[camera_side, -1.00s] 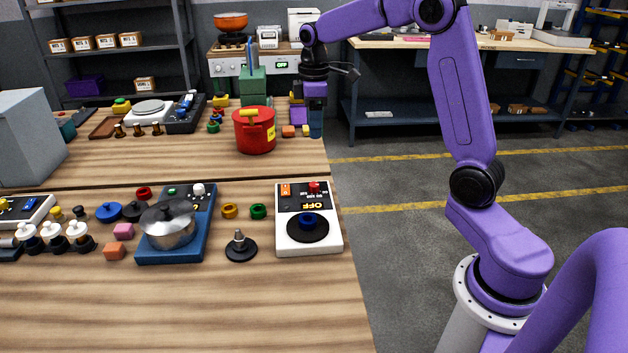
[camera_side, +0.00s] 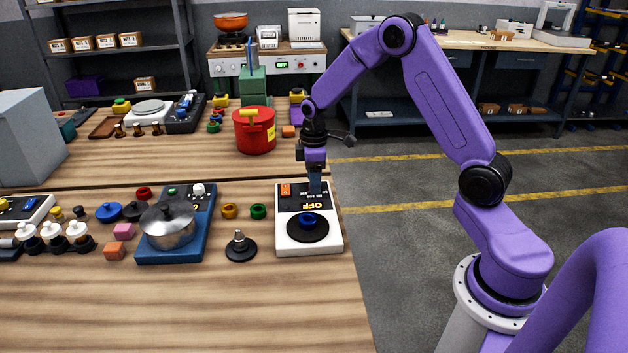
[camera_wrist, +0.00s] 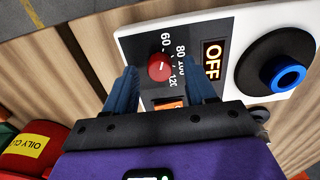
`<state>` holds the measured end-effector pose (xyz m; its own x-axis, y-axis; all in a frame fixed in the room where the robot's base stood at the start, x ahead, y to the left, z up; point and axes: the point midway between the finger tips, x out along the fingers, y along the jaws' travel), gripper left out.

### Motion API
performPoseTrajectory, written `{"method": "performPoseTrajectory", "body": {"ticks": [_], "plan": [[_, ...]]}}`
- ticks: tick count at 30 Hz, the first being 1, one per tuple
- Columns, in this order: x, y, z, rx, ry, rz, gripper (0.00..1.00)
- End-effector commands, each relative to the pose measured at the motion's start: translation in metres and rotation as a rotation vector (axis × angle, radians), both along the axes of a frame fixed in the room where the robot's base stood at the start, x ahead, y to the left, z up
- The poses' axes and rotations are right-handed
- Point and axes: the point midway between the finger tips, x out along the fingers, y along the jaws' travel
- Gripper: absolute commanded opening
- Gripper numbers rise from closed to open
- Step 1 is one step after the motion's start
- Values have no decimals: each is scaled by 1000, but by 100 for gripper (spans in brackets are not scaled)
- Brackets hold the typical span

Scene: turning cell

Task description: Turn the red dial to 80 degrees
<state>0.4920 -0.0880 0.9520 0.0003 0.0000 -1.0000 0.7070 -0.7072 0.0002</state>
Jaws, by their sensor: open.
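The red dial (camera_wrist: 160,67) is on the black panel of a white hotplate unit (camera_side: 332,244). In the wrist view it sits between the two blue fingers of my gripper (camera_wrist: 162,85), with a gap on each side. Printed numbers, 60, 80 and 120 among them, stand beside the dial, which has a small pale mark on its top. A display on the unit reads OFF (camera_wrist: 213,61). In the side view my gripper (camera_side: 315,188) points down at the panel and hides the dial. My gripper is open.
The unit's black round plate (camera_side: 309,231) carries a blue ring (camera_side: 308,221). An orange switch (camera_side: 286,190) is left of my gripper. A blue unit (camera_side: 197,228) with a steel pot (camera_side: 168,226) is to the left.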

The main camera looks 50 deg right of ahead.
Motion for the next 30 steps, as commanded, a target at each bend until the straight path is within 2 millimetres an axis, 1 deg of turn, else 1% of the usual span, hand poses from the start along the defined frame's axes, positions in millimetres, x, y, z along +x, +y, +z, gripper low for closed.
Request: {"method": "performPoseTrajectory", "body": {"ticks": [3,11,12,14,15,17,25,30], "plan": [[0,0,-6,0,1,0,55],[0,0,-7,0,0,0,55],[0,0,-7,0,0,0,52],[0,0,-7,0,0,0,33],[0,0,-7,0,0,0,20],[0,0,-7,0,0,0,0],[0,0,-7,0,0,-15,0],[0,0,-7,0,0,-78,0]]}}
